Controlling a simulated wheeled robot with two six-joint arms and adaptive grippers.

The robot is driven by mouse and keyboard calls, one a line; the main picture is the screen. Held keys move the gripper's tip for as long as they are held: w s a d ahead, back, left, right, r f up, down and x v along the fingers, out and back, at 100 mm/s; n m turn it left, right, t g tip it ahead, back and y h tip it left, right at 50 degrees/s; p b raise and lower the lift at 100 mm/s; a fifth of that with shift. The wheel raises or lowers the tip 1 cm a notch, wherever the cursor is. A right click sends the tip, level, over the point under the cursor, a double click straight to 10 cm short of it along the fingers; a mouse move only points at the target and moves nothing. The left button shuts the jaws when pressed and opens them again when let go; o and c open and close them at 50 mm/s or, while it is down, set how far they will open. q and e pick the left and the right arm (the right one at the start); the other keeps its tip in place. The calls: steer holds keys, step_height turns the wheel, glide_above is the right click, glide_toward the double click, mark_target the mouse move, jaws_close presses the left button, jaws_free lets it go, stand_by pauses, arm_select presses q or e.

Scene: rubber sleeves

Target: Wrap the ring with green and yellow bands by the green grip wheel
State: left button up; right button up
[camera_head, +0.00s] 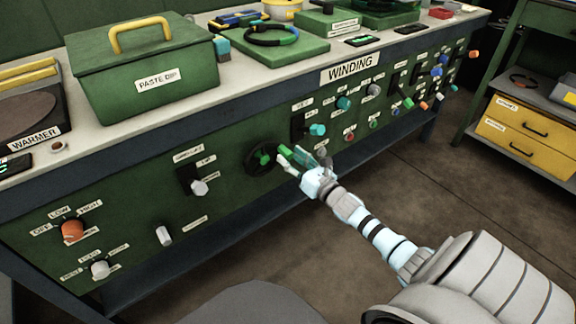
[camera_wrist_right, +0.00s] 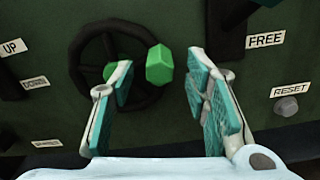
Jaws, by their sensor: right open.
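The wheel with the green grip (camera_head: 262,158) is a dark handwheel on the green panel front, below and left of the WINDING sign. In the right wrist view its dark rim (camera_wrist_right: 82,62) shows, with the green grip (camera_wrist_right: 159,64) sticking out at the rim's right side. My right gripper (camera_head: 303,156) is open at the wheel's right. In the wrist view its fingers (camera_wrist_right: 160,75) stand on either side of the grip; I cannot tell whether they touch it. A dark ring (camera_head: 270,43) with coloured bands lies on a green block on the bench. My left gripper is not in view.
Knobs and a switch (camera_head: 190,181) surround the wheel. A RESET button (camera_wrist_right: 287,106) is at the wrist view's right. A PASTE DIP box (camera_head: 140,75) stands on the bench. A shelf with yellow drawers (camera_head: 520,140) is at right. The floor in front is clear.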

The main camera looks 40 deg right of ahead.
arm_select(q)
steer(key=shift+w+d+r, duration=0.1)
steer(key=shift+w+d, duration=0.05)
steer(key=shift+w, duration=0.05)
arm_select(e)
steer(key=shift+w, duration=1.1)
jaws_close()
steer(key=shift+f+m, duration=0.15)
steer(key=shift+m, duration=0.15)
steer(key=f+m+b, duration=0.1)
steer(key=m, duration=0.1)
steer(key=shift+d+f+m, duration=0.1)
steer(key=shift+f+m, duration=0.1)
steer(key=shift+m, duration=0.1)
arm_select(q)
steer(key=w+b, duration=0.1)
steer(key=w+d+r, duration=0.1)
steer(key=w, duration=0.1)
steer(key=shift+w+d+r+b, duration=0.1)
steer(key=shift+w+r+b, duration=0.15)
steer(key=shift+b, duration=0.1)
arm_select(e)
steer(key=a+f+m, duration=0.1)
steer(key=m, duration=0.3)
steer(key=a+f+m, duration=0.1)
steer(key=f+m, duration=0.1)
steer(key=m, duration=0.2)
steer(key=a+f+m, duration=0.1)
steer(key=m, duration=0.2)
steer(key=shift+f+m, duration=0.4)
